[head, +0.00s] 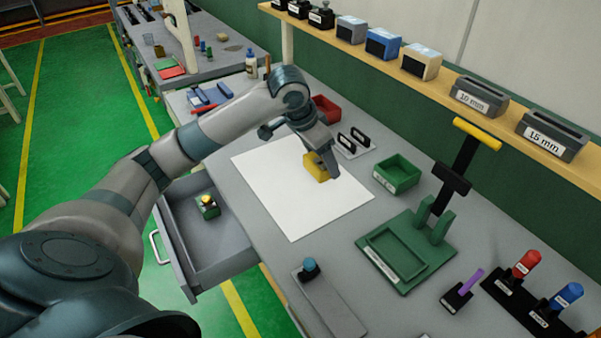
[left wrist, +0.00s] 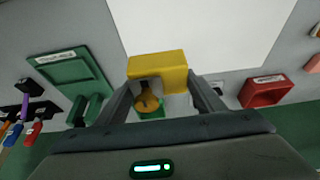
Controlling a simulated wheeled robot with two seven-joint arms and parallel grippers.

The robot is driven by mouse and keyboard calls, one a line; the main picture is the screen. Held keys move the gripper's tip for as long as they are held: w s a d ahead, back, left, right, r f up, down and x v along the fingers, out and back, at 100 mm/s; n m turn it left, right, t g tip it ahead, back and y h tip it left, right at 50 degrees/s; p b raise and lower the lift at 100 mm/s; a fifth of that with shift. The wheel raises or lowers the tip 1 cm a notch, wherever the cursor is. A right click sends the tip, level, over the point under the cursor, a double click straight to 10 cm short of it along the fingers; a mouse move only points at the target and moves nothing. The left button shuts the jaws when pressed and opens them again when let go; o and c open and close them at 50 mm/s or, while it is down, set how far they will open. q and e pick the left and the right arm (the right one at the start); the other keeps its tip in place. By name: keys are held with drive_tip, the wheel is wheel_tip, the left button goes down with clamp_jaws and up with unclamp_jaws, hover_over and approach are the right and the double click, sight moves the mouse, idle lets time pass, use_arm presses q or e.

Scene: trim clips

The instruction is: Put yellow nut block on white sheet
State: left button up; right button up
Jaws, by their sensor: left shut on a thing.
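My left gripper (head: 325,163) is shut on the yellow nut block (head: 314,168), over the right part of the white sheet (head: 278,196) in the head view. In the left wrist view the yellow block (left wrist: 157,67) sits between the fingertips (left wrist: 160,80), overlapping the edge of the white sheet (left wrist: 215,28). A round gold part (left wrist: 148,103) shows just behind the block. I cannot tell whether the block touches the sheet. My right gripper is not in view.
A green bin (head: 397,174), black-handled clips (head: 354,141) and a red bin (head: 326,108) stand beyond the sheet. A green fixture (head: 408,252) is to its right. An open drawer (head: 203,246) holds a green block (head: 207,206). The rest of the sheet is bare.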

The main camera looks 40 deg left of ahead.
use_arm(q)
drive_tip(key=shift+w+a+f, duration=0.15)
drive_tip(key=shift+w+a, duration=0.1)
drive_tip(key=w+a+f+p, duration=0.1)
drive_tip(key=w+a+f, duration=0.1)
drive_tip(key=w+a+f+p, duration=0.1)
drive_tip(key=w+a+f, duration=0.1)
drive_tip(key=a, duration=0.1)
drive_tip(key=w+a+f+p, duration=0.1)
drive_tip(key=w+a+f, duration=0.1)
drive_tip(key=w+a, duration=0.1)
drive_tip(key=shift+a+f, duration=0.25)
drive_tip(key=shift+f, duration=0.05)
drive_tip(key=shift+f, duration=0.1)
wheel_tip(320, 180, down, 3)
drive_tip(key=shift+f+p, duration=0.15)
drive_tip(key=shift+p, duration=1)
drive_tip(key=shift+f, duration=0.3)
drive_tip(key=o, duration=1.2)
drive_tip(key=shift+f, duration=0.1)
